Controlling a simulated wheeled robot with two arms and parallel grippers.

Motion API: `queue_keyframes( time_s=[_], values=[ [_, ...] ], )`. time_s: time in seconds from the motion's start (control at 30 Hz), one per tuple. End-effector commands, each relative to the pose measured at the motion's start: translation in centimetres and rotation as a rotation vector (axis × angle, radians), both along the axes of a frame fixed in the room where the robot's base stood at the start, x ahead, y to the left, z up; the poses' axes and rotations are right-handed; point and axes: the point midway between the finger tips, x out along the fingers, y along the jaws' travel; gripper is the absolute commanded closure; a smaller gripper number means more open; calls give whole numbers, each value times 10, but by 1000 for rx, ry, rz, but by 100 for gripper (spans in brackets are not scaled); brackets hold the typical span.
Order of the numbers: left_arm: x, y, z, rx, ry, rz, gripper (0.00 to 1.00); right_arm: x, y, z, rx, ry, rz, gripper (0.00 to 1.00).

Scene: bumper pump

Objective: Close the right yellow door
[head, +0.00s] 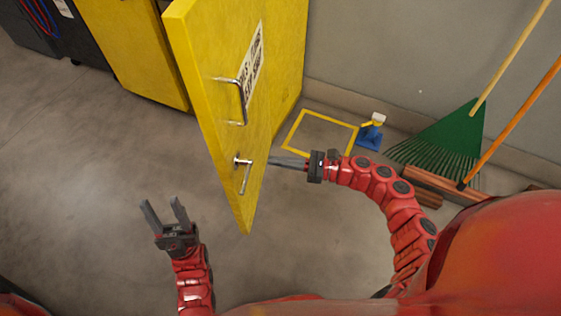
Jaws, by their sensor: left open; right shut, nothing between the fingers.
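The yellow door (206,62) stands swung open in the upper middle of the head view, with its edge toward me. Its face bears a white sign (252,70), a metal pull handle (232,100) and a lower lever handle (244,172). My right gripper (275,163) is shut with nothing between its fingers, and lies against or very close to the door's right face by the lever handle; contact cannot be told. My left gripper (163,211) is open and empty, left of the door's lower corner and apart from it.
A yellow cabinet (138,45) stands at the upper left, beside dark cabinets. A green rake (445,135), a push broom (440,182) and a blue dustpan (369,135) are by the right wall. A yellow square (318,119) marks the floor. The floor at left is clear.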

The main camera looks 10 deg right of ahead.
Motion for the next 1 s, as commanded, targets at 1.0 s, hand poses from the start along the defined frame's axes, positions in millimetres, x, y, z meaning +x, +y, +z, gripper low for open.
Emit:
queue_keyframes(
  time_s=[1.0],
  values=[
    [0, 0, 14, 0, 0, 0, 50, 35, 95, 0, 2, 3, 0, 100]
  ],
)
